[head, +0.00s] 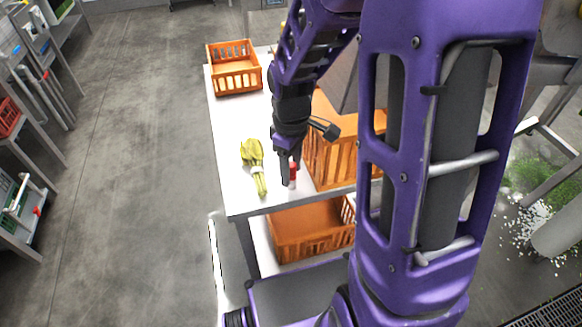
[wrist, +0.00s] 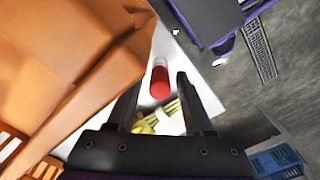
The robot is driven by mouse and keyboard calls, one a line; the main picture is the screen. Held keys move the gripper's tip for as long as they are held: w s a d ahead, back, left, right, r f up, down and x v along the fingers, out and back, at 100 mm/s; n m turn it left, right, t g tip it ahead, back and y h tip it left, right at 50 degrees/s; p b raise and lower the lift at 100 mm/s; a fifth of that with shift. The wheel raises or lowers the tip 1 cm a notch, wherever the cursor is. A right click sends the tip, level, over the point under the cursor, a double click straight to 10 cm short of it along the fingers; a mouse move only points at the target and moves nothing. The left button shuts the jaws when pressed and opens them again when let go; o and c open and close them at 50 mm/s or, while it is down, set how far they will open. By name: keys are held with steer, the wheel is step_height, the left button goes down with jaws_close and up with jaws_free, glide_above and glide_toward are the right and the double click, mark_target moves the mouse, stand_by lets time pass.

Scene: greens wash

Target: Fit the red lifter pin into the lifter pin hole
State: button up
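The red lifter pin (wrist: 160,82) shows in the wrist view as a short cylinder, red at one end and whitish at the other. It lies in the gap between the fingertips of my gripper (wrist: 158,78), with space on both sides. In the head view, the pin (head: 293,172) is beside the fingers of my gripper (head: 288,168), low over the near end of the white table (head: 232,188). I cannot tell whether the pin stands on the tabletop. My gripper is open. I cannot make out the lifter pin hole in either view.
Yellow-green leafy greens (head: 254,165) lie on the table left of my gripper. A large orange crate (head: 325,160) stands close on its right. Another orange crate (head: 234,80) is at the table's far left, and one (head: 305,245) sits on the lower shelf.

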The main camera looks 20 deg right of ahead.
jaws_close()
steer(key=shift+o, duration=1.4)
jaws_free()
steer(key=shift+r, duration=0.15)
